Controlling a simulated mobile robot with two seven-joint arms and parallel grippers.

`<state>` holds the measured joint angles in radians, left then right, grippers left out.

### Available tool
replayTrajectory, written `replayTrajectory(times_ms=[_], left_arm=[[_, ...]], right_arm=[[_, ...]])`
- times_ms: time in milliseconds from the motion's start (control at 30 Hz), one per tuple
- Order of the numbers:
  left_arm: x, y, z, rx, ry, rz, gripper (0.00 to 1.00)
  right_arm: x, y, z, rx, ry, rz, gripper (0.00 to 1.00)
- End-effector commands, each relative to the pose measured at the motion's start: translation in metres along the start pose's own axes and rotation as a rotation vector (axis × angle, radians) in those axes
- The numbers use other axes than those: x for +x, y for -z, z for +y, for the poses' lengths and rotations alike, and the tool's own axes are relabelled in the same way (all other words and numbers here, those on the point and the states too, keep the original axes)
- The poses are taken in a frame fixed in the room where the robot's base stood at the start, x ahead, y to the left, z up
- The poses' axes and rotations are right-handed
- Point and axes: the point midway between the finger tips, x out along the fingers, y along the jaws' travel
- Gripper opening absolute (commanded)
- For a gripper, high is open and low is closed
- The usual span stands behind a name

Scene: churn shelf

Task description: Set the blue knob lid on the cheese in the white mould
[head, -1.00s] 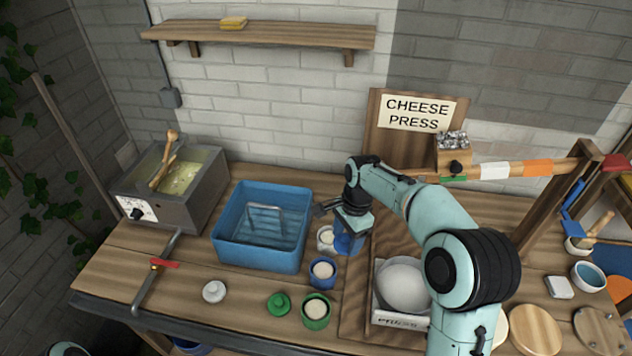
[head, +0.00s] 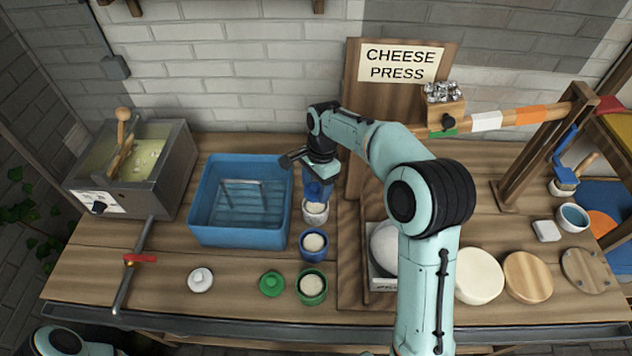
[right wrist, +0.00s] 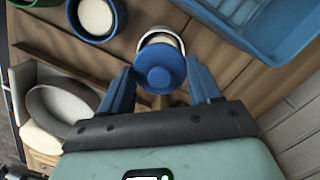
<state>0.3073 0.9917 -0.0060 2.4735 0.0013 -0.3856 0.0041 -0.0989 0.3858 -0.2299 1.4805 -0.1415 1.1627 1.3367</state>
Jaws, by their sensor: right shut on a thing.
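The blue knob lid (head: 319,191) is held in my right gripper (head: 314,178), which is shut on it. In the right wrist view the lid (right wrist: 160,78) sits between the two blue fingers. The white mould (head: 316,217) with pale cheese (head: 315,207) stands on the bench right below the lid. In the right wrist view the mould's rim (right wrist: 146,40) shows behind the lid, which covers part of it. I cannot tell whether the lid touches the cheese. My left gripper is out of view; only part of my left arm shows at lower left.
The blue mould (head: 313,245) and green mould (head: 311,287) stand in front of the white one. A white lid (head: 200,280) and a green lid (head: 271,284) lie on the bench. A blue tub (head: 242,236) is left of the moulds, the press board (head: 350,285) right.

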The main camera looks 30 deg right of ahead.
Motion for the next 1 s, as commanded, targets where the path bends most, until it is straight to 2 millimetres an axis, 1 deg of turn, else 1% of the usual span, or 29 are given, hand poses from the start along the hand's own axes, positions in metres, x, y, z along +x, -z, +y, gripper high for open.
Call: replayTrajectory(times_ms=[33,500,700,1000], left_arm=[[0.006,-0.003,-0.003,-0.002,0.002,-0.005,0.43],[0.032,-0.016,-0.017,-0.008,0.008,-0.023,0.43],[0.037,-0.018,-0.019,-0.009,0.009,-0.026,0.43],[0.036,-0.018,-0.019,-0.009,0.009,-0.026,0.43]], right_arm=[[0.008,0.001,0.001,0.001,-0.003,-0.001,0.34],[0.044,0.005,0.001,0.001,-0.003,0.0,0.34],[0.05,0.006,0.0,0.0,-0.001,0.0,0.34],[0.05,0.006,0.0,0.0,0.0,0.0,0.34]])
